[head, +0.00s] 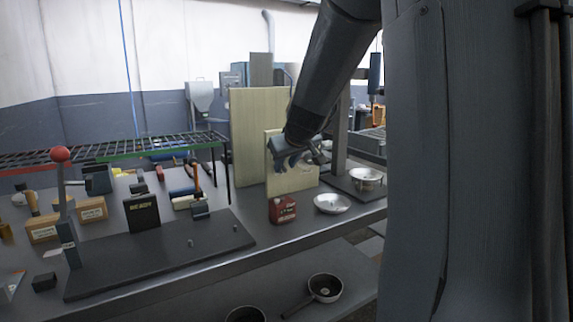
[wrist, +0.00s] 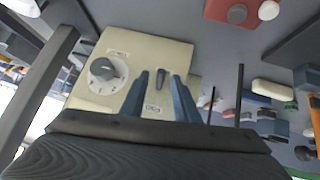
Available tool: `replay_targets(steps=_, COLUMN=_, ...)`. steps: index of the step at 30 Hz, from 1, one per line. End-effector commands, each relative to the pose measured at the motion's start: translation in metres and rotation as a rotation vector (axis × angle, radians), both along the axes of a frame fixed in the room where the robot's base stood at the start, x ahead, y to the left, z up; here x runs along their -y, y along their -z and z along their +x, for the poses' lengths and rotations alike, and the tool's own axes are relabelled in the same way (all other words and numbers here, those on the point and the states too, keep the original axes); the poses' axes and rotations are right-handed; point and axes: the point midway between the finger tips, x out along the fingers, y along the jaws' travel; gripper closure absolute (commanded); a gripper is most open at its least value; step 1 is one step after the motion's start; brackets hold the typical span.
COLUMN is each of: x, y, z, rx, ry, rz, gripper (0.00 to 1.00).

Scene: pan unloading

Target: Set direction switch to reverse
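The cream control panel (head: 290,181) stands upright on the bench in the head view; its face fills the middle of the wrist view (wrist: 128,49). On the face are a round dial (wrist: 103,70) at the left and a small dark lever switch (wrist: 161,75) to its right, with a small label below it, too small to read. My gripper (head: 299,158) is in front of the panel. In the wrist view its two blue fingers (wrist: 159,88) are open, one on each side of the switch in the picture. Contact with the switch cannot be told.
A metal pot (head: 366,178) is at the right. A dark base plate (head: 160,252) with a red-knobbed lever (head: 61,155) lies at the left. Pans sit on the lower shelf (head: 325,288).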

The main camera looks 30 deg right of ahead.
Motion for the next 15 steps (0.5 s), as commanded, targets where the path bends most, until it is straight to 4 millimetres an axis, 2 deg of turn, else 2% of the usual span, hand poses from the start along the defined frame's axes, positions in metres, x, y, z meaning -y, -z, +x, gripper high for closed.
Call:
replay_targets(steps=7, x=-0.001, y=-0.002, z=-0.003, rx=-0.001, ry=-0.001, rz=0.001, gripper=0.72)
replay_targets(steps=15, x=-0.007, y=-0.029, z=-0.029, rx=0.002, ry=-0.001, rz=-0.001, gripper=0.72)
